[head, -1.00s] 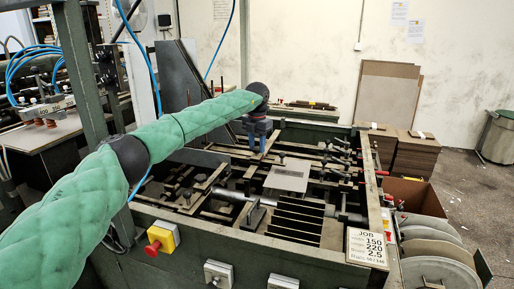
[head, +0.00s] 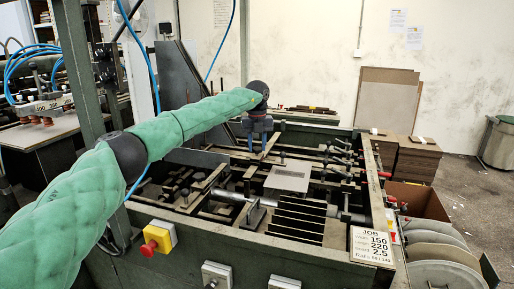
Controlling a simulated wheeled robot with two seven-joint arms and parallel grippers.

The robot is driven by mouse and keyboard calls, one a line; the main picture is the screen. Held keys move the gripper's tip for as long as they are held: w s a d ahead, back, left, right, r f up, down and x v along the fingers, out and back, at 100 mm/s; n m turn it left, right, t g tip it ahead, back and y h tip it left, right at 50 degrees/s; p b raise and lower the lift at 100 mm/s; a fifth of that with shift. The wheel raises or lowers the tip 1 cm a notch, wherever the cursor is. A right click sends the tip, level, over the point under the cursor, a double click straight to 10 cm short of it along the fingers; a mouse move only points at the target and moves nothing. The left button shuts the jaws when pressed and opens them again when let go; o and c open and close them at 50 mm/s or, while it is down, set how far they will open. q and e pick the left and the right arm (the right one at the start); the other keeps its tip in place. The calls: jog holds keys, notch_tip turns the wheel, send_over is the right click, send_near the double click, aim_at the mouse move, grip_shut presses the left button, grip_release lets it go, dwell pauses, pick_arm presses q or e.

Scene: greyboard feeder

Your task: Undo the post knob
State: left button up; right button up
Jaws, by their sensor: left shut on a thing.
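My left arm reaches in from the left across the greyboard feeder (head: 200,249). Its blue-fingered left gripper (head: 258,150) points straight down at the back of the feeder's open bed, among the dark bars and small posts. The gripper is shut on the post knob, which is too small and too covered by the fingers to make out. Other small dark posts and knobs stand on the bars to the right of the gripper. My right gripper is not in view.
A pale plate (head: 288,179) lies mid-bed, with dark slanted fins (head: 297,218) in front. A red stop button on a yellow box (head: 158,237) and a job card (head: 372,246) are on the front. Board stacks (head: 417,160) stand right. A blue hose hangs near my arm.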

pick_arm(q)
jog(key=shift+r+n, duration=0.1)
jog(key=shift+n, duration=0.6)
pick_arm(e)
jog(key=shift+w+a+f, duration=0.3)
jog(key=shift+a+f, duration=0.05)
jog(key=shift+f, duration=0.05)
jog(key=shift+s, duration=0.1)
pick_arm(q)
jog(key=o, duration=1)
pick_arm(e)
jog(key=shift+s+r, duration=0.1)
